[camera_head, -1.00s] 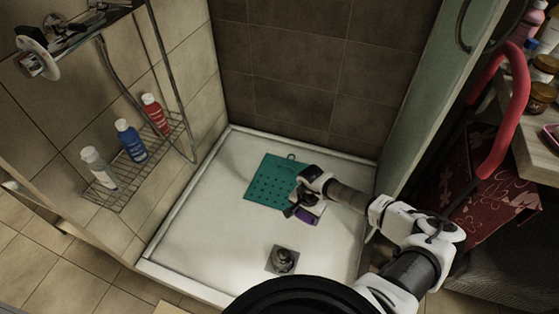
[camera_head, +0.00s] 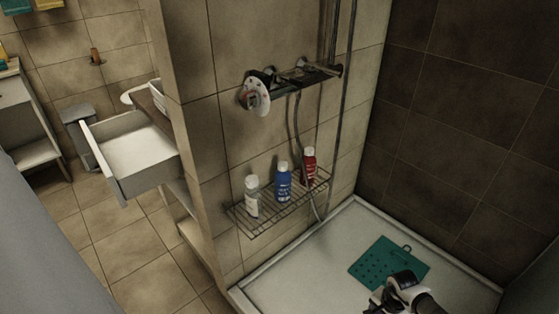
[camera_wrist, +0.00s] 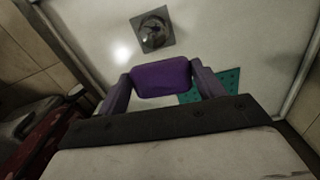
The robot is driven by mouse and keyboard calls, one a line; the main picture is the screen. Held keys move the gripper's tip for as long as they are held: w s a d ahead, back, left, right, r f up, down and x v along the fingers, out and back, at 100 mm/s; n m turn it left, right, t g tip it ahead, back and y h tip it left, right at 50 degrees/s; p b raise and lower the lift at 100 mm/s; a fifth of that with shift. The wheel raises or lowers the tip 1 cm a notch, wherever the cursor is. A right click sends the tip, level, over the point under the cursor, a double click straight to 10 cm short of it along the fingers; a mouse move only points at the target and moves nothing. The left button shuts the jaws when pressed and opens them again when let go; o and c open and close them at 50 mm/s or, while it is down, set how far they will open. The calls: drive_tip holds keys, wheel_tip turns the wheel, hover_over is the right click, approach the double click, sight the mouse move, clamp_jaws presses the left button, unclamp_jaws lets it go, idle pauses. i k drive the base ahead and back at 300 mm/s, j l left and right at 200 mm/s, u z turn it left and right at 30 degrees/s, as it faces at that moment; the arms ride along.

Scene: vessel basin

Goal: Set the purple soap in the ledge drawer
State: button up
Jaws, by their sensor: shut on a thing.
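The purple soap (camera_wrist: 161,78) sits between the two fingers of my gripper (camera_wrist: 161,85) in the wrist view, and the fingers are shut on it. The shower floor shows beyond it. In the head view my gripper (camera_head: 385,302) is at the bottom edge, partly cut off, over the shower tray near the green mat; the soap cannot be made out there. An open, white drawer (camera_head: 122,193) juts out at the left, beyond the tiled partition wall. It looks empty from here.
A wire rack (camera_head: 240,222) with several bottles hangs on the partition wall (camera_head: 190,130), below the shower mixer (camera_head: 257,95). The green mat (camera_head: 400,258) lies on the shower tray (camera_head: 290,268). A drain (camera_wrist: 153,30) shows in the wrist view. Tiled floor is clear below the drawer.

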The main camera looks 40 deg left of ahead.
sight(137, 156)
drive_tip(key=k+j+u, duration=0.1)
drive_tip(key=k+j, duration=0.15)
drive_tip(key=k+j+u, duration=0.15)
drive_tip(key=j, duration=0.25)
drive_tip(key=k+j+u, duration=0.1)
drive_tip(key=k+j, duration=0.15)
drive_tip(key=j, duration=0.15)
drive_tip(key=k+j+u, duration=0.1)
drive_tip(key=j, duration=0.25)
drive_tip(key=k+j+u, duration=0.15)
drive_tip(key=j, duration=0.25)
drive_tip(key=k+j+u, duration=0.1)
drive_tip(key=k+j, duration=0.15)
drive_tip(key=j, duration=0.15)
